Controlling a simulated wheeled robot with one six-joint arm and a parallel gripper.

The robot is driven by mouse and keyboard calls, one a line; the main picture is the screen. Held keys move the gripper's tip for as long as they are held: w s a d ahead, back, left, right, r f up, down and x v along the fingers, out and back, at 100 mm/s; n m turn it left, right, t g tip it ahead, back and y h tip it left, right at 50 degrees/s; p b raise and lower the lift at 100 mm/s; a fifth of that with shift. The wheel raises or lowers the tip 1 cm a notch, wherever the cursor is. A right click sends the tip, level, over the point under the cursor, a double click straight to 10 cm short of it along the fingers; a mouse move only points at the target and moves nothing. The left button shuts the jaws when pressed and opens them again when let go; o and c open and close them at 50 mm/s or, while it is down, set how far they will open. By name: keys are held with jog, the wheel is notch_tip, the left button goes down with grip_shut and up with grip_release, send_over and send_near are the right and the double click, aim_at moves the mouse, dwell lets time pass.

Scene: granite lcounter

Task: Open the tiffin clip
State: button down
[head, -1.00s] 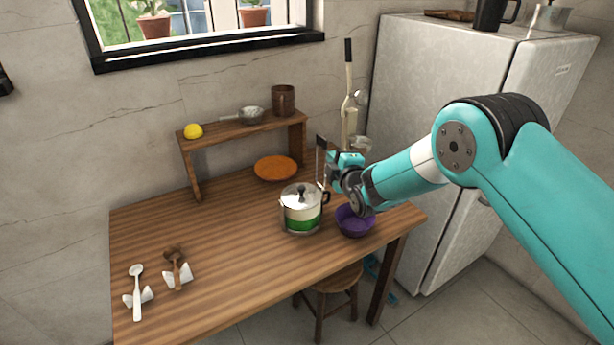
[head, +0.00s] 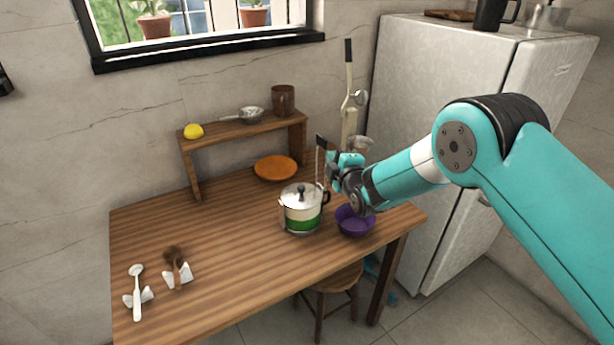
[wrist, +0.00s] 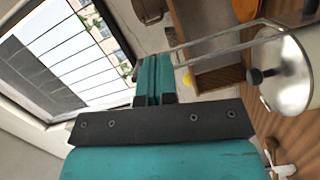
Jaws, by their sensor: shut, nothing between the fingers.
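The tiffin (head: 303,216) is a round pot with white and green bands and a shiny lid with a dark knob. It stands upright on the wooden table. Its wire clip (head: 318,167) stands up at the right side of the lid, with a dark top end, rather than lying across the lid. In the wrist view the clip's two thin metal bars (wrist: 222,42) run from the lid (wrist: 287,75) toward my fingertips. My gripper (head: 336,165) is just right of the raised clip. In the wrist view its teal fingers (wrist: 154,75) are together and empty. Whether they touch the clip is unclear.
A purple bowl (head: 355,220) sits close to the tiffin's right, below my gripper. An orange plate (head: 276,168) lies behind, by a small shelf (head: 245,129). White and brown spoons rest at the table's front left. The table's middle left is clear.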

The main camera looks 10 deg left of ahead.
dwell(0.8)
jog(key=s+a+b+v, duration=0.1)
jog(key=b+v, duration=0.3)
jog(key=v, duration=0.8)
jog(key=shift+s+a+f, duration=0.25)
jog(key=shift+s+a, duration=0.3)
jog(key=shift+s, duration=0.05)
